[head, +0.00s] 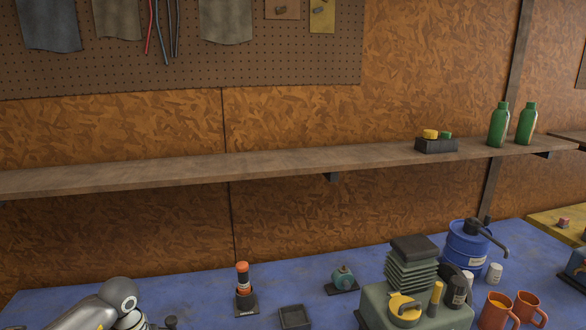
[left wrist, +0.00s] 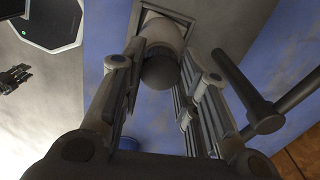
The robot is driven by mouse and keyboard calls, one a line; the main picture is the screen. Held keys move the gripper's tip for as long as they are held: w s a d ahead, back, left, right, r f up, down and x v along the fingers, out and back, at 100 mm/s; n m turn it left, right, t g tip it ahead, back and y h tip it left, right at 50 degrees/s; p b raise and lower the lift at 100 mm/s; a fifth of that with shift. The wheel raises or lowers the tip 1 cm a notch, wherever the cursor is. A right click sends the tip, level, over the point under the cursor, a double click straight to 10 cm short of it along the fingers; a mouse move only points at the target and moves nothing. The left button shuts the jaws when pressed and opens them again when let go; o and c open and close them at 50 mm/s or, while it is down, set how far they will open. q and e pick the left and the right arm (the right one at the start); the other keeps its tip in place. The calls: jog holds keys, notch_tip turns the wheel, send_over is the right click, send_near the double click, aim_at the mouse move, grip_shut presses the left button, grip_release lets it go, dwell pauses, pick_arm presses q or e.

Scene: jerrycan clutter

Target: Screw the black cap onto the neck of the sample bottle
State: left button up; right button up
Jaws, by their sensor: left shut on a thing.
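In the left wrist view my left gripper (left wrist: 162,62) is shut on a dark rounded piece, which looks like the black cap (left wrist: 160,70). A pale cylinder, which looks like the sample bottle (left wrist: 165,32), lies directly beyond it inside a square-edged holder on the blue table. The dark piece hides the neck, so I cannot tell whether the two touch. In the head view my left arm comes in at the bottom left, and its fingers are out of the picture. A small dark jaw, which looks like my right gripper (left wrist: 14,78), shows at the left wrist view's left edge.
On the blue table (head: 200,290) stand an orange-and-black item (head: 243,285), a dark square tray (head: 294,317), a teal device (head: 343,278), a blue drum (head: 466,247) and orange mugs (head: 497,310). A shelf (head: 280,162) runs above. A dark bar (left wrist: 245,90) passes close right of my left fingers.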

pick_arm(q)
jog(key=shift+m, duration=0.8)
jog(key=m+b, duration=0.1)
jog(key=m, duration=0.2)
jog(key=shift+f, duration=0.15)
jog(key=shift+m+b, duration=0.35)
jog(key=shift+m, duration=0.65)
jog(key=m+b, duration=0.1)
jog(key=m, duration=0.1)
jog(key=shift+m, duration=0.4)
jog(key=shift+m+b, duration=0.3)
jog(key=shift+m, duration=0.8)
